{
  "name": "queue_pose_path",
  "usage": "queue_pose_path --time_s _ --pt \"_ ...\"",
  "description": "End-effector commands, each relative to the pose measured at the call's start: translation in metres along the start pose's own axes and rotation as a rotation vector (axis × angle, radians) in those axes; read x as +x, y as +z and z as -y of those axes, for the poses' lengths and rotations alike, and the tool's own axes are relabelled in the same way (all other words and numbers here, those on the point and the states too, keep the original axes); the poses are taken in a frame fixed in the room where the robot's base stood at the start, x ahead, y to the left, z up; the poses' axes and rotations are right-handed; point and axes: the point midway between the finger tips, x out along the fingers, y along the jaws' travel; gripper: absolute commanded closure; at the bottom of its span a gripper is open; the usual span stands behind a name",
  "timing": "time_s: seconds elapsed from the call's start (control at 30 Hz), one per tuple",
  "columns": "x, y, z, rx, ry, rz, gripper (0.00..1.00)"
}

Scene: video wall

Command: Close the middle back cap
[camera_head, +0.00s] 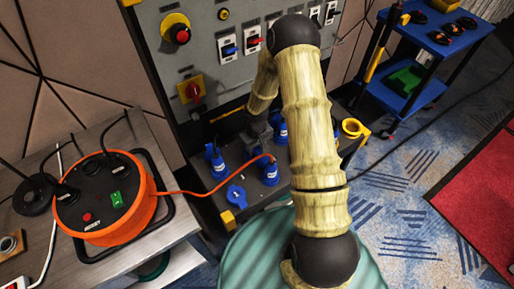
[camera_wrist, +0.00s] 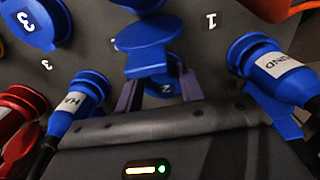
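The middle back cap is a blue flip cap (camera_wrist: 148,52) in the wrist view, standing open at the top centre beside the printed number 1. A blue socket part marked 2 (camera_wrist: 166,88) shows just below it. My gripper (camera_wrist: 158,86) has its two dark fingers spread on either side of this cap and socket, close to them; contact cannot be told. In the head view my gripper (camera_head: 256,124) is low over the panel's sockets, and my arm hides most of the middle cap.
Blue plugs stand left (camera_wrist: 80,100) and right (camera_wrist: 272,68) of my gripper, with a red plug (camera_wrist: 20,108) further left. Another blue cap (camera_wrist: 36,22) is marked 3. An orange cable reel (camera_head: 105,195) sits on the left table; a blue cart (camera_head: 425,50) stands at right.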

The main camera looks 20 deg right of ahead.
Motion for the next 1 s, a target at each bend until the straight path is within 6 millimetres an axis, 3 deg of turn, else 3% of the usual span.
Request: queue_pose_path --time_s 0.03,0.13,0.17,0.77,0.8,0.9,1.0 --pt "0.000 -0.001 0.000 0.000 0.000 -0.002 0.78" --pt "0.000 -0.001 0.000 0.000 0.000 -0.003 0.98" --pt "0.000 -0.001 0.000 0.000 0.000 -0.003 1.00" --pt "0.011 0.006 0.000 0.000 0.000 -0.001 1.00" --pt "0.011 0.007 0.000 0.000 0.000 0.000 0.69" --pt "0.011 0.007 0.000 0.000 0.000 0.000 0.53" --pt "0.010 0.006 0.000 0.000 0.000 0.000 0.53"
